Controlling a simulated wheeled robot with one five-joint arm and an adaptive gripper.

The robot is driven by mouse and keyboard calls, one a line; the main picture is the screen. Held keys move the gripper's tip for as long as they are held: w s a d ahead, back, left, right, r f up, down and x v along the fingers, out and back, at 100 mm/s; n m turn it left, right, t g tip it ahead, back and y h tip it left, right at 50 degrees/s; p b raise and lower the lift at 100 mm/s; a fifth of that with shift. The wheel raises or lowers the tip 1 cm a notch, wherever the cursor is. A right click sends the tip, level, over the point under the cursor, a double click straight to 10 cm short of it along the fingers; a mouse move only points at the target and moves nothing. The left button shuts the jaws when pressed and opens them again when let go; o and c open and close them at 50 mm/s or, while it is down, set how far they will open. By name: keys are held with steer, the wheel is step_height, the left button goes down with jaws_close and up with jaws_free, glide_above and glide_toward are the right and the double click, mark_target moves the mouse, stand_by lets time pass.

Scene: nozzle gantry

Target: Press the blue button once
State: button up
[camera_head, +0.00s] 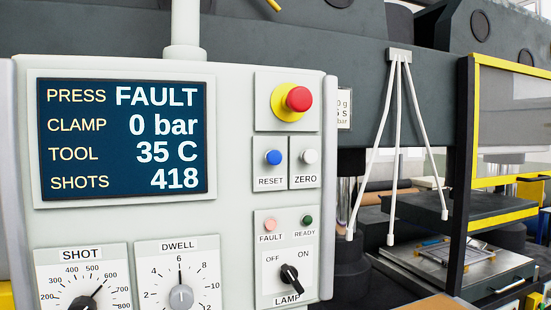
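The blue button (273,157) is a small round button on the control panel (230,215), above a label reading RESET. It sits below the red mushroom button (298,99) on its yellow base, and to the left of a grey-white button (310,157) labelled ZERO. Nothing covers the blue button. My gripper and arm do not show in this view.
The screen (126,138) reads PRESS FAULT, CLAMP 0 bar, TOOL 35 C, SHOTS 418. Below are SHOT (84,297) and DWELL (181,297) dials and a LAMP switch (290,278). White hanging rods (397,150) and dark press machinery stand to the right. The space before the panel looks clear.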

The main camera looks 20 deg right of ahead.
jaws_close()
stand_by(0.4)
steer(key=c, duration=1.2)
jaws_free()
